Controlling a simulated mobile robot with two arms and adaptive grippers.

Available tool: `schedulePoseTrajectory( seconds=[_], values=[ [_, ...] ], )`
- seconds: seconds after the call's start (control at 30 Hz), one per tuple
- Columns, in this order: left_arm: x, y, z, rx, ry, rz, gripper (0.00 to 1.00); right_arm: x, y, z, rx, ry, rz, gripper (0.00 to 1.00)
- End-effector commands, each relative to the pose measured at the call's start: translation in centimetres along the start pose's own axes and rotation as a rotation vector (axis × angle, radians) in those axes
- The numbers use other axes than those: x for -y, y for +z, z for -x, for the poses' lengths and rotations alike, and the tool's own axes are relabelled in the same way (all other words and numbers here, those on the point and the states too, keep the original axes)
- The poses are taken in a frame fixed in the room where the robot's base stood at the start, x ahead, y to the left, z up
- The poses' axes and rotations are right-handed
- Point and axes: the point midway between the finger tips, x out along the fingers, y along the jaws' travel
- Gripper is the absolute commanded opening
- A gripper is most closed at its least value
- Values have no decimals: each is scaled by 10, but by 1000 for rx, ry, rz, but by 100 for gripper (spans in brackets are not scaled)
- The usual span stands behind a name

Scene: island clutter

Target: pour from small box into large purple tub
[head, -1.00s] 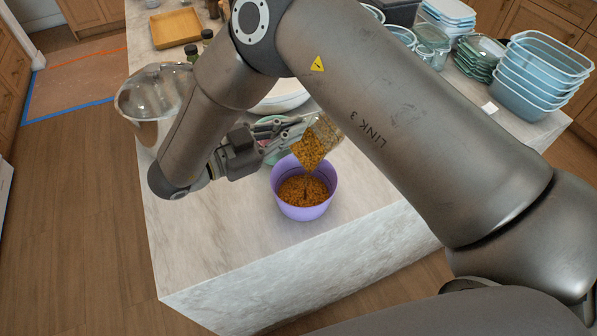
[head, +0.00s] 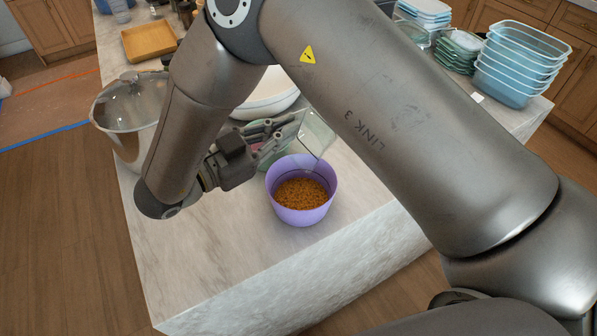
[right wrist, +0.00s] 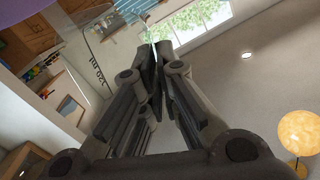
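The purple tub (head: 301,218) stands upright on the marble island and holds orange-brown granules (head: 300,193). My right gripper (head: 290,128) is shut on the small clear box (head: 318,134), which is tilted above the back of the tub. The box looks empty in the head view. In the right wrist view my gripper's fingers (right wrist: 158,60) close on the wall of the clear box (right wrist: 110,40), which has a volume marking. My left gripper is not in view.
A glass-lidded pot (head: 130,105) stands at the left and a white bowl (head: 268,98) behind my gripper. Stacked blue containers (head: 515,65) and a wooden tray (head: 149,42) stand farther back. The front left counter (head: 190,260) is clear.

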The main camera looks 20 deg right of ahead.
Motion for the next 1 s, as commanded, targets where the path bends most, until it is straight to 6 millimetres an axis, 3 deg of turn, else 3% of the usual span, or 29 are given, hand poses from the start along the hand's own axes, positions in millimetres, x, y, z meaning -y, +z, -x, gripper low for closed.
schedulePoseTrajectory(
  seconds=[0.3, 0.6, 1.0],
  values=[
    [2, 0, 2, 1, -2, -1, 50, 1, -2, -1, 2, 1, 0, 0],
    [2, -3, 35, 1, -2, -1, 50, 3, -4, -21, 220, 64, 24, 0],
    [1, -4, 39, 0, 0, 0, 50, 2, -1, -25, 272, 80, 29, 0]
  ],
)
